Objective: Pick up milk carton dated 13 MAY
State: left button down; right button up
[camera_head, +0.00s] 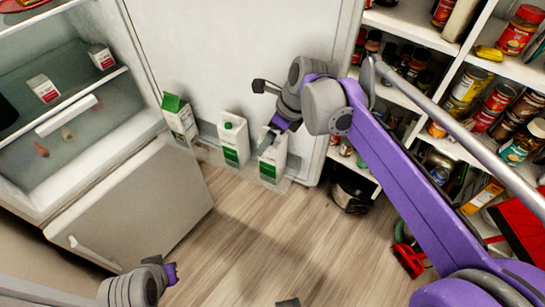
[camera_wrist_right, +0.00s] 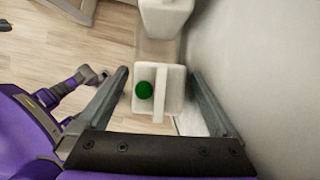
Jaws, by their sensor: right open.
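Three white and green milk cartons stand in the fridge door shelf in the head view: a gable-top one at the left (camera_head: 181,120), a middle one (camera_head: 233,142) and a right one (camera_head: 272,158). No date can be read on any of them. My right gripper (camera_wrist_right: 160,74) is open above the right carton. In the right wrist view, a white carton top with a green cap (camera_wrist_right: 144,90) lies between its spread fingers, with gaps on both sides. Another carton (camera_wrist_right: 166,16) stands beyond it. My left gripper (camera_head: 171,273) is low at the bottom left, away from the cartons; its jaws are unclear.
The open fridge (camera_head: 95,130) at the left holds two small cartons (camera_head: 43,88) (camera_head: 101,57). The door panel (camera_head: 215,50) rises behind the cartons. Shelves of jars and cans (camera_head: 500,100) stand at the right. The wood floor (camera_head: 260,240) in front is mostly clear.

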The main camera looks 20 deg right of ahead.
jog(key=shift+x, duration=0.8)
grip_shut()
